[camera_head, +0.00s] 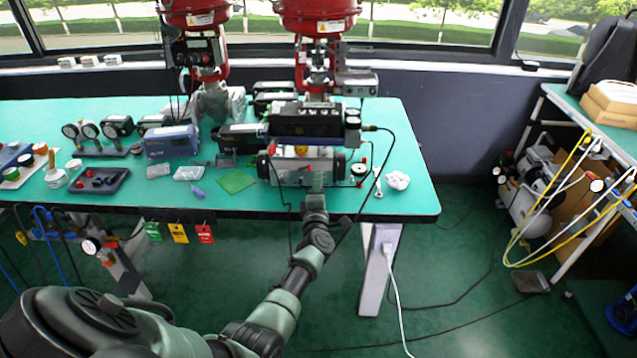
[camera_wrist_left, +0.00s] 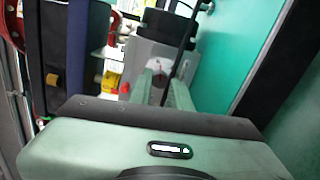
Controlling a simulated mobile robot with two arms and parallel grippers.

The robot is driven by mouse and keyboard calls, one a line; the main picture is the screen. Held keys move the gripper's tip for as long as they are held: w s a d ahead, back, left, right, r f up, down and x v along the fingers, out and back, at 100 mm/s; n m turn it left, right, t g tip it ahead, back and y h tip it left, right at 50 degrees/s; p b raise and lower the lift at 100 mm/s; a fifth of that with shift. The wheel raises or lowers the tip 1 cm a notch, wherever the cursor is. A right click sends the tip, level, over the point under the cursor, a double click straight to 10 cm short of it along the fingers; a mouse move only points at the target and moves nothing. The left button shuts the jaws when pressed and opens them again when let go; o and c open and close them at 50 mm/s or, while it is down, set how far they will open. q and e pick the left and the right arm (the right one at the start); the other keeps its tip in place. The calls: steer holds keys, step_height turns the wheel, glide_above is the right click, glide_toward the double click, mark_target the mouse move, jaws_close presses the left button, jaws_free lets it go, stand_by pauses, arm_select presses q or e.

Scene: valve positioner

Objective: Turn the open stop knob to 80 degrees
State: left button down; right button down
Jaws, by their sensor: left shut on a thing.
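The valve positioner assembly has a black box (camera_head: 305,120) on top of a silver-white actuator cylinder (camera_head: 290,167) near the front edge of the green bench. My left gripper (camera_head: 315,184) reaches the front of this cylinder from below. In the left wrist view, my two pale green fingers (camera_wrist_left: 163,88) are shut against a grey face (camera_wrist_left: 150,58) with a small red mark. They are closed on the open stop knob, which is mostly hidden between them, so its angle cannot be read. My right gripper is not in view.
A black cable (camera_head: 388,150) and a small gauge (camera_head: 358,170) are close on the right. A green pad (camera_head: 236,181) and a blue box (camera_head: 172,142) lie to the left. The bench's right end (camera_head: 415,185) is mostly clear.

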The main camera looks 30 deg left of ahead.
arm_select(q)
steer(key=m+p, duration=0.2)
steer(key=m, duration=0.4)
steer(key=m+p, duration=0.1)
steer(key=m, duration=0.4)
steer(key=shift+d+m, duration=0.1)
steer(key=shift+m, duration=0.3)
stand_by(0.3)
steer(key=c, duration=1.3)
jaws_free()
steer(key=shift+s, duration=0.1)
